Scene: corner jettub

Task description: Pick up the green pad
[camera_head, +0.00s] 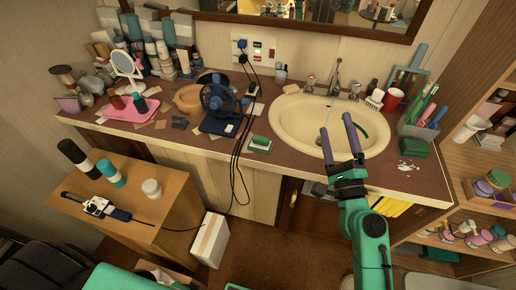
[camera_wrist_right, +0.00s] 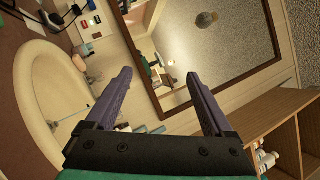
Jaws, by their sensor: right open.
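A green pad (camera_head: 260,140) lies on a small white item on the counter, left of the sink, in the head view. A darker green block (camera_head: 414,148) sits at the counter's right end; I cannot tell whether it is also a pad. My right gripper (camera_head: 337,121) is open and empty over the sink basin, to the right of the green pad and apart from it. Its two purple fingers also show spread in the wrist view (camera_wrist_right: 160,73). I cannot make out the green pad in the wrist view. My left gripper is not in view.
The sink (camera_head: 290,124) has a faucet (camera_head: 335,82) behind it. A blue fan (camera_head: 218,98) with a hanging cord stands left of the pad. A red cup (camera_head: 393,98) and a holder of brushes (camera_head: 417,128) stand to the right. A mirror (camera_wrist_right: 200,45) hangs behind.

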